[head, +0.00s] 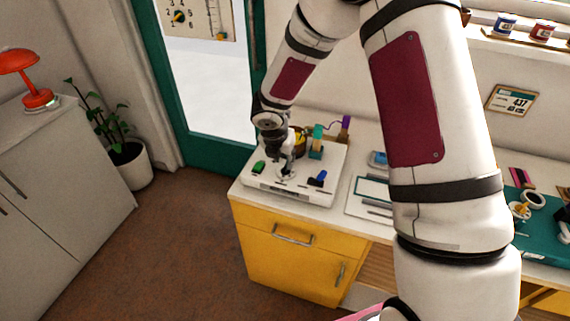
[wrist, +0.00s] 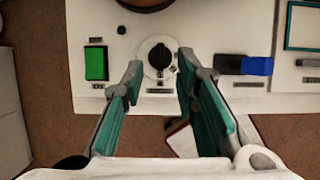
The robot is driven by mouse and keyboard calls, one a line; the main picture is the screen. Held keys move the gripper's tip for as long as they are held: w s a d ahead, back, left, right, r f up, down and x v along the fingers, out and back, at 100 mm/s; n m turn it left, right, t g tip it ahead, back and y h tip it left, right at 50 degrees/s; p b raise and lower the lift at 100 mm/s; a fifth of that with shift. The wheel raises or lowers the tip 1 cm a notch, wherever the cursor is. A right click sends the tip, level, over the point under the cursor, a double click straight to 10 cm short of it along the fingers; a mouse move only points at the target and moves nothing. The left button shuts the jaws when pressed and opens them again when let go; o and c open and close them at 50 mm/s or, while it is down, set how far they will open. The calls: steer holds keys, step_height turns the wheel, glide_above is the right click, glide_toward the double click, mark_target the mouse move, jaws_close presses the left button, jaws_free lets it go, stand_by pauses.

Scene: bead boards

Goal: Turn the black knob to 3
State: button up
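The black knob (wrist: 159,57) sits on a round pale dial on a white board (wrist: 215,30) in the wrist view. Its dial marks are too small to read. My gripper (wrist: 157,58) is open, with its two teal-padded fingers on either side of the knob; I cannot tell whether they touch it. In the head view, my gripper (head: 286,168) is down over the middle of the board (head: 262,184) and hides the knob.
A green switch (wrist: 96,63) is left of the knob and a blue-ended part (wrist: 257,66) is right of it. Teal and purple parts (head: 317,140) stand at the board's back. The board rests above a yellow cabinet (head: 290,262). A framed panel (head: 372,190) lies to the right.

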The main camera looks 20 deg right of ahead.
mark_target(285, 166)
steer(key=shift+x, duration=2.25)
jaws_close()
